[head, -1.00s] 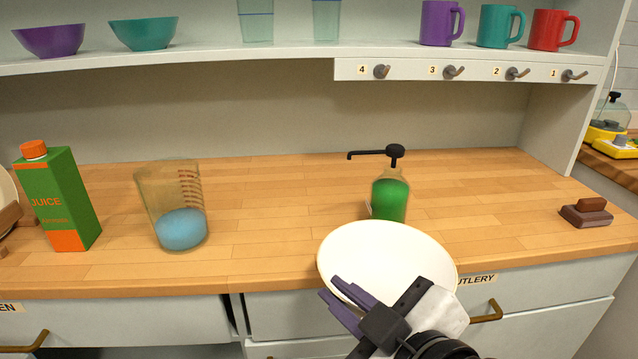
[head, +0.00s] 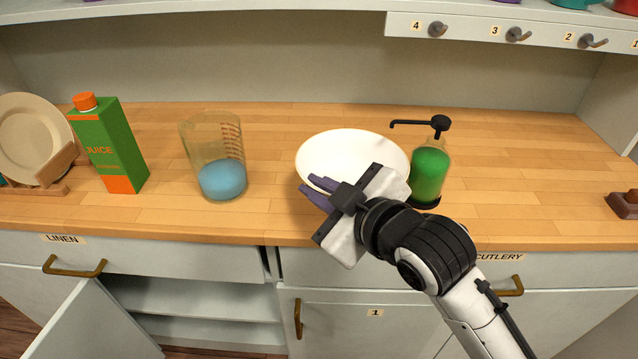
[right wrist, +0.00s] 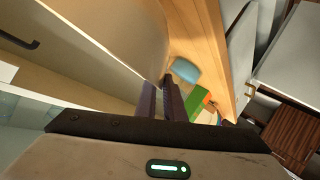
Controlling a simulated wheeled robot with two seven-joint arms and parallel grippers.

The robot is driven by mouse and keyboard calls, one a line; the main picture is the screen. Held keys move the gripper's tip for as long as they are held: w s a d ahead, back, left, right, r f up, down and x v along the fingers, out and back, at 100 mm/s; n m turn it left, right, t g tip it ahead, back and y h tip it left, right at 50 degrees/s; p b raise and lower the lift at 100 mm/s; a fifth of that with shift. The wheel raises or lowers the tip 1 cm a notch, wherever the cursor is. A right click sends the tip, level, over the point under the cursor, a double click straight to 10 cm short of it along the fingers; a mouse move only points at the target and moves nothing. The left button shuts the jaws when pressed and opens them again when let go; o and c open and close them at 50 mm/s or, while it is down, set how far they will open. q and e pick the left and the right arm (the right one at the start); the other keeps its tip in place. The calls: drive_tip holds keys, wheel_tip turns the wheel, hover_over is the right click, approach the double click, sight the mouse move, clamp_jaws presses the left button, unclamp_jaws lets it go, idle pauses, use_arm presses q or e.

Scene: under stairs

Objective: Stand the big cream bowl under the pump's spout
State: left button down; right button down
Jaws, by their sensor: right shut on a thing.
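The big cream bowl (head: 350,150) is upright over the counter, just left of the green soap pump (head: 428,172). The pump's black spout (head: 405,123) points left, its tip near the bowl's back right rim in the head view. I cannot tell whether the bowl touches the counter or hangs slightly above it. My right gripper (head: 318,188) is shut on the bowl's near rim. In the right wrist view the fingers (right wrist: 165,102) pinch the bowl's wall (right wrist: 105,35). My left gripper is not in view.
A clear measuring jug (head: 213,150) with something blue stands left of the bowl. Further left are a juice carton (head: 110,148) and a plate in a rack (head: 45,188). A cupboard door (head: 95,325) hangs open below. The counter behind the bowl is clear.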

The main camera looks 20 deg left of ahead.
sight(306, 164)
drive_tip(key=w, duration=0.2)
drive_tip(key=w+a, duration=0.1)
drive_tip(key=w, duration=0.1)
drive_tip(key=shift+a+r, duration=0.1)
drive_tip(key=shift+r, duration=0.15)
drive_tip(key=shift+w+f, duration=0.15)
drive_tip(key=shift+f, duration=1.65)
drive_tip(key=c, duration=1.8)
unclamp_jaws()
drive_tip(key=shift+f, duration=0.2)
drive_tip(key=shift+c, duration=0.2)
drive_tip(key=shift+r, duration=0.1)
